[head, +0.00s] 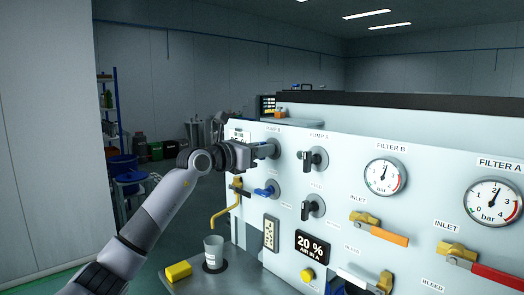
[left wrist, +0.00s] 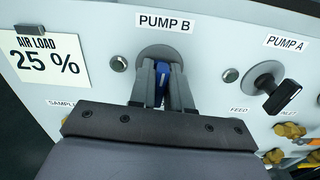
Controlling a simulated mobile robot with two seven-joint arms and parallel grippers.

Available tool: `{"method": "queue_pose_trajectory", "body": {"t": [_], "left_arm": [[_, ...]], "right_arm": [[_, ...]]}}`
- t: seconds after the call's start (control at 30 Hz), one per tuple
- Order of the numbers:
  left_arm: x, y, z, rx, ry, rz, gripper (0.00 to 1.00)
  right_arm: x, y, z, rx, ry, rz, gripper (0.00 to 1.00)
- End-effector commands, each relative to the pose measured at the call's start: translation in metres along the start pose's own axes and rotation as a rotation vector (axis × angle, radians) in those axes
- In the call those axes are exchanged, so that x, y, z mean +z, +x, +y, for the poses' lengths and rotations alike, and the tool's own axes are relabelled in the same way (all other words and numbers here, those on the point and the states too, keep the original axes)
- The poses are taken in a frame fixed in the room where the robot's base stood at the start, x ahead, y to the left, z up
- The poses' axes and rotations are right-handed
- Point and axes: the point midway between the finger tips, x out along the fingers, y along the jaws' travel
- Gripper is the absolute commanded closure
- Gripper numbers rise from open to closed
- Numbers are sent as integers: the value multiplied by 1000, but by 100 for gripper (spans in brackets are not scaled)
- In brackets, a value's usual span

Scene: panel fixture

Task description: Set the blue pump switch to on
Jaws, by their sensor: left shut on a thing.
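The blue pump switch (left wrist: 159,84) sits under the PUMP B label (left wrist: 165,23) in the left wrist view. Its blue handle stands between the two fingers of my left gripper (left wrist: 161,88), which is shut on it. The handle lies roughly in line with the fingers; its exact setting is partly hidden by them. In the head view my left gripper (head: 258,152) reaches the upper left of the panel and covers most of the switch. My right gripper is not in view.
The black PUMP A switch (left wrist: 270,91) is to the right. Below in the head view are another blue handle (head: 264,191), a second black switch (head: 312,207), and a shelf with a cup (head: 213,252) and a yellow sponge (head: 178,272). Gauges and valves fill the panel's right.

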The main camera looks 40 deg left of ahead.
Motion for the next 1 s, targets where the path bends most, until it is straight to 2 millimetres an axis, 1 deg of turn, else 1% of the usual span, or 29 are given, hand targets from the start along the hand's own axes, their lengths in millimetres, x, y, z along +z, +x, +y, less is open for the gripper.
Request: {"method": "queue_pose_trajectory", "body": {"t": [0.27,0.63,1.0], "left_arm": [[-2,0,0,1,206,2,100],[-1,0,-2,1,557,2,100],[-3,0,-3,0,908,3,100]], "right_arm": [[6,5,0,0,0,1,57],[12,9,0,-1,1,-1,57],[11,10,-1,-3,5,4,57]]}}
